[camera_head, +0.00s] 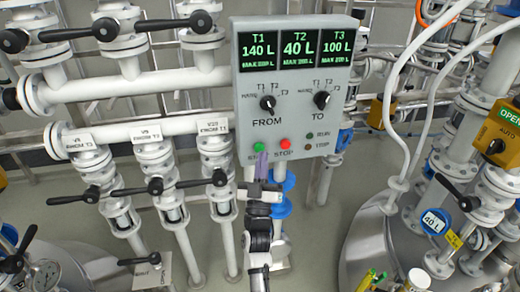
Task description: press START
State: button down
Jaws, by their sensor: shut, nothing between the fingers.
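The grey control panel (290,165) faces me at the upper middle. Its green START button (259,147) is at the lower left of the panel, and its label is partly hidden by my gripper. The red STOP button (285,143) is just to its right. My gripper (262,157) is shut and empty, with purple fingers pointing up just below the green button. I cannot tell whether the fingertips touch the panel. The RUN lamp (309,134) and STOP lamp (308,145) look dark.
Displays read T1 140 L (259,47), T2 40 L (299,47) and T3 100 L (338,47). Below are the FROM knob (267,102) and TO knob (321,98). Pipes with black-handled valves (155,187) stand left; a tank (365,240) and hoses stand right.

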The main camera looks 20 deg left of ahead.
jog(key=shift+w+a, duration=0.1)
jog(key=shift+w+a, duration=0.15)
jog(key=shift+w, duration=0.1)
jog(key=shift+w+a, duration=0.3)
jog(key=shift+w, duration=0.15)
dwell(0.9)
jog(key=shift+s, duration=0.1)
jog(key=shift+s+d, duration=0.55)
jog(key=shift+s, duration=0.15)
jog(key=shift+s+d, duration=0.7)
jog(key=shift+s, duration=0.35)
jog(key=shift+s+d, duration=0.7)
jog(key=shift+s, duration=0.3)
